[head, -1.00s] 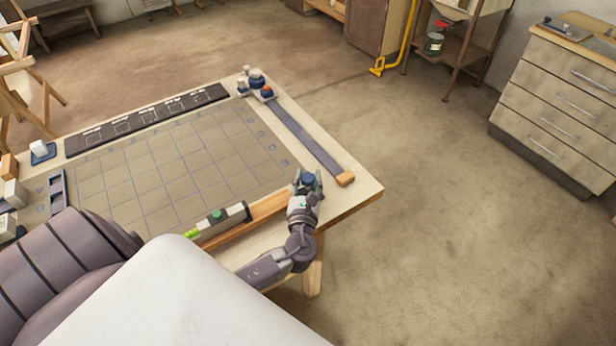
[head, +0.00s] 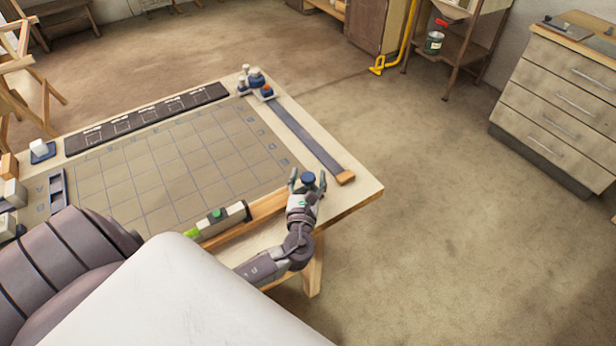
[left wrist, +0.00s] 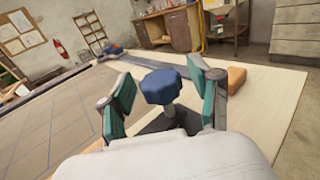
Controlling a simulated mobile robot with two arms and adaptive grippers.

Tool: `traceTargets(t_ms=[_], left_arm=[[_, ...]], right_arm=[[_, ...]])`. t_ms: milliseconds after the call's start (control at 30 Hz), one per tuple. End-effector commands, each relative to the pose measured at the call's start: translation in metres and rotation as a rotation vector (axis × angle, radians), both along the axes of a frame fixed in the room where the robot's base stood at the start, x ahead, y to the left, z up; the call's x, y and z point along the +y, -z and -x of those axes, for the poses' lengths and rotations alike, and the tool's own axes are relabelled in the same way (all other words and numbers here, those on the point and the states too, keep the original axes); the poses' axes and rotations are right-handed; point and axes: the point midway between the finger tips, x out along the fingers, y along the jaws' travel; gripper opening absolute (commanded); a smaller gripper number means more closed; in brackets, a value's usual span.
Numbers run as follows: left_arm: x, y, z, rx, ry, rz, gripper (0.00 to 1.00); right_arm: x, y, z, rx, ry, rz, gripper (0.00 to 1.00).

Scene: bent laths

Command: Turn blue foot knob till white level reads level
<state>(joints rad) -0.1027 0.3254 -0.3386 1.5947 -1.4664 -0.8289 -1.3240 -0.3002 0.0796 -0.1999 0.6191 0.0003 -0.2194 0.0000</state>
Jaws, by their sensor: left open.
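The blue foot knob (head: 308,179) stands on a short post near the table's front right corner. In the left wrist view the knob (left wrist: 162,87) sits between the two teal finger pads, with gaps on both sides. My left gripper (head: 307,178) is open around the knob, and its fingers point away from me. The white level (head: 226,219) lies along the wooden strip at the table's front edge. It has a green button on its dark top and a bright green part at its left end. The level's reading is too small to tell. My right gripper is not in view.
A dark strip (head: 305,138) with an orange-brown end block (head: 345,177) lies along the table's right side, close beyond the knob. A gridded mat (head: 180,165) covers the middle. Blue and white fittings (head: 257,82) stand at the far corner. Floor is clear to the right.

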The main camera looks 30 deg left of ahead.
Motion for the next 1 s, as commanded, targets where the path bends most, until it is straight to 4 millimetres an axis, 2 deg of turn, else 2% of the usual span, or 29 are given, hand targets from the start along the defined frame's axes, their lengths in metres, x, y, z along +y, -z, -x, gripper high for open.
traceTargets(t_ms=[167,400,600,800,1000], left_arm=[[-0.008,0.001,0.016,0.003,0.001,0.001,0.63],[-0.032,0.001,0.062,0.003,0.001,0.003,0.63],[-0.048,0.001,0.092,0.001,0.000,0.002,0.63],[-0.055,0.000,0.105,-0.001,0.000,0.000,0.63],[-0.055,0.000,0.106,-0.001,0.000,0.000,0.63]], right_arm=[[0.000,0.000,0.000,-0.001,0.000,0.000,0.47],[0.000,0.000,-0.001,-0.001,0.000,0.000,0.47],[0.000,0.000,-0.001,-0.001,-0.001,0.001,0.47],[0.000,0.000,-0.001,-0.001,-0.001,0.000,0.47],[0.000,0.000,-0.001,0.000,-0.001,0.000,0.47]])
